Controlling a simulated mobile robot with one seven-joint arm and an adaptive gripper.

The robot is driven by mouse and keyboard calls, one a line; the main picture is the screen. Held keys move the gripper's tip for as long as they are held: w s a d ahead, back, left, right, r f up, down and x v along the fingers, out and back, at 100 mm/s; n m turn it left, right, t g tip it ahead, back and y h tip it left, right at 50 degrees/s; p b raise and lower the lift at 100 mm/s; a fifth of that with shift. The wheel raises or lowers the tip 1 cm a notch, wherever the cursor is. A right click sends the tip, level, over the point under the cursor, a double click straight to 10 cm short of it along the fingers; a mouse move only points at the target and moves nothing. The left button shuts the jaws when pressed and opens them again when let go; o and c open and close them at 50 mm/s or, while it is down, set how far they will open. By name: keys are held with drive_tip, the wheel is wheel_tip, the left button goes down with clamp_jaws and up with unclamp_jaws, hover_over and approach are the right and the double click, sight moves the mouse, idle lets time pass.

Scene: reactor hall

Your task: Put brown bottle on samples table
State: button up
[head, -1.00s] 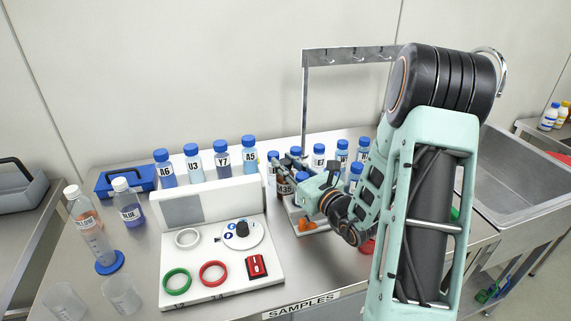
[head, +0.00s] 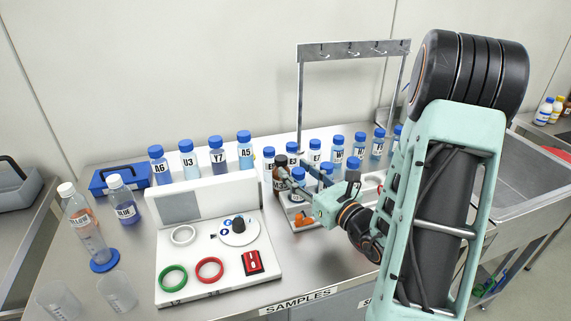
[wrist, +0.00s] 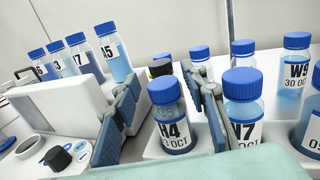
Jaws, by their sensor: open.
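Several blue-capped bottles (head: 338,152) stand around my gripper, some in a white rack. The white console (head: 215,262) with rings and a dial is to the left. A metal hook stand (head: 301,100) rises behind. A sink (head: 540,165) is at right.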

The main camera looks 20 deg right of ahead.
drive_tip(key=v, duration=0.5)
idle(0.4)
